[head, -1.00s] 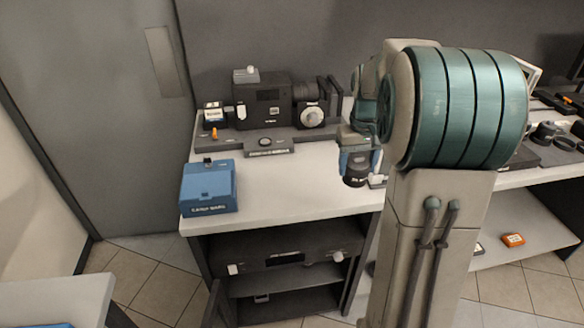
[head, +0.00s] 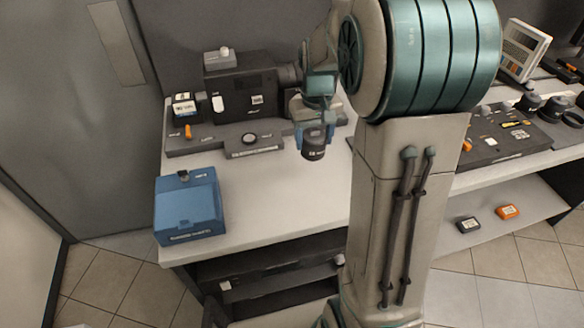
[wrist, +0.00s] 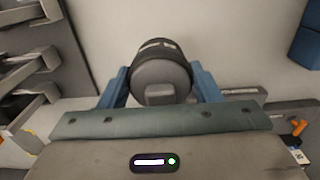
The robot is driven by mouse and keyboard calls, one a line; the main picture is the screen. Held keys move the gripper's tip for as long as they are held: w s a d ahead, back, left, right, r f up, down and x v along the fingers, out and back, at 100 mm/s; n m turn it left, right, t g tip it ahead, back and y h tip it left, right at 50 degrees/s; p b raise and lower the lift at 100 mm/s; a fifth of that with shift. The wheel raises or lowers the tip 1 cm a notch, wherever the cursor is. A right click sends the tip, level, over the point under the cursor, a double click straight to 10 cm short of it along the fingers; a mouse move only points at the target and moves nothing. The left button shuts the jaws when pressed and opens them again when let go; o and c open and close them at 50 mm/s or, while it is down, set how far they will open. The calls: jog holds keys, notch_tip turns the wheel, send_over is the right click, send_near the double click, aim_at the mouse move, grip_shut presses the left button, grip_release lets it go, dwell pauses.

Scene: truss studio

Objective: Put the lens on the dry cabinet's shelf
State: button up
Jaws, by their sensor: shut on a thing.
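The lens (head: 314,148) is a short black cylinder. My gripper (head: 314,130) is shut on it, with one blue finger on each side, above the white worktop. In the wrist view the lens (wrist: 160,75) sits between the two blue fingers, its round dark end towards the camera. The dark dry cabinet (head: 262,272) is under the worktop, below and left of the lens. Its front looks open, with a shelf (head: 285,283) inside. My arm hides the cabinet's right part, and the worktop's edge hides its upper part.
A blue box (head: 188,208) stands at the worktop's (head: 255,200) front left corner. Orange (head: 507,211) and dark (head: 467,225) small cases lie on a low shelf at right. The worktop between box and lens is clear.

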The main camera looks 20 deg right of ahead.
jog(key=a+f, duration=0.1)
jog(key=a, duration=0.1)
jog(key=s+a+f, duration=0.1)
jog(key=a+f, duration=0.1)
jog(key=a, duration=0.1)
jog(key=shift+s+a+f, duration=0.3)
jog(key=shift+s, duration=0.1)
jog(key=shift+f+p, duration=0.5)
jog(key=shift+f, duration=1.5)
jog(key=shift+f, duration=0.1)
jog(key=o, duration=1.3)
jog(key=shift+o, duration=0.2)
